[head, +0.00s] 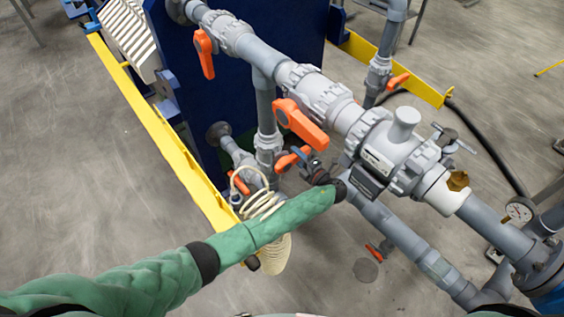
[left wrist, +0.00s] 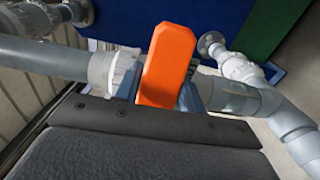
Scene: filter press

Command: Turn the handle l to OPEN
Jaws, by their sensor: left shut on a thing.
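My left gripper (head: 303,157) reaches in under the upper pipe run and is shut on an orange valve handle (head: 287,161). In the left wrist view this orange handle (left wrist: 168,62) stands up between the fingers, its lower end hidden by the gripper body. The handle sits by a grey valve on the vertical pipe (head: 265,110). I see no OPEN marking or letter on it. My right gripper is not in view.
A larger orange handle (head: 300,123) hangs close above my left gripper. Another orange handle (head: 205,53) is farther up left. A yellow rail (head: 160,130) runs along the left, beside a coiled cream hose (head: 262,205). A grey pipe (head: 405,238) runs low right.

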